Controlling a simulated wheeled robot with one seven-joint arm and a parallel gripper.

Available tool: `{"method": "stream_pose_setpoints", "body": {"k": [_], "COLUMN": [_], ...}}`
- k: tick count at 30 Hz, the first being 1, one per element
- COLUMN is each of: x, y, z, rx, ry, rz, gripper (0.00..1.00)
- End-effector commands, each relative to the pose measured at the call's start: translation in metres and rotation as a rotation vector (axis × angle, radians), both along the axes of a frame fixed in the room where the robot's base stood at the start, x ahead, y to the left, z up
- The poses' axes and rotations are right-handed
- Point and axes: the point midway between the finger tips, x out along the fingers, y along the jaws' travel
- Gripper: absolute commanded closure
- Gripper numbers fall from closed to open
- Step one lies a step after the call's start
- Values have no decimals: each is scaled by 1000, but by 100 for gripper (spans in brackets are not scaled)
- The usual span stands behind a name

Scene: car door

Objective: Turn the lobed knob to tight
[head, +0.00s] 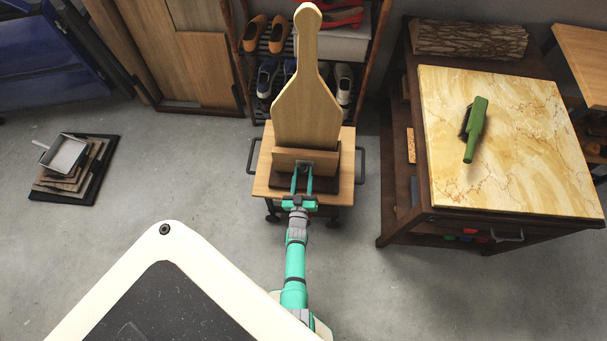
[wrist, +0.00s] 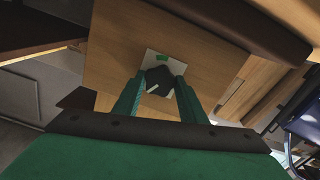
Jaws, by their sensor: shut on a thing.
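The lobed knob (wrist: 159,79) shows in the wrist view as a dark piece on a pale plate (wrist: 151,58), with a small green mark (wrist: 162,58) above it. The plate sits on the face of a wooden board (wrist: 110,50). My gripper (wrist: 156,85) is shut on the knob, one green finger on each side. In the head view my gripper (head: 303,168) reaches the low front board (head: 290,158) of a wooden stand; the knob itself is hidden or too small to tell there.
A tall paddle-shaped wooden board (head: 306,100) stands behind the front board on a small cart (head: 262,180). A marble-topped table (head: 530,140) with a green brush (head: 476,125) stands at right. Stacked trays (head: 85,180) lie on the floor at left. A shoe rack (head: 250,70) is behind.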

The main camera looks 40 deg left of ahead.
Motion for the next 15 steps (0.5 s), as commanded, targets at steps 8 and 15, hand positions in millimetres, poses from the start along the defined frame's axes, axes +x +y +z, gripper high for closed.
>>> {"method": "stream_pose_setpoints", "body": {"k": [8, 15], "x": [0, 0], "y": [-1, -1], "z": [0, 0], "rx": [224, 418], "ry": [136, 255], "rz": [-2, -1], "gripper": [85, 85]}}
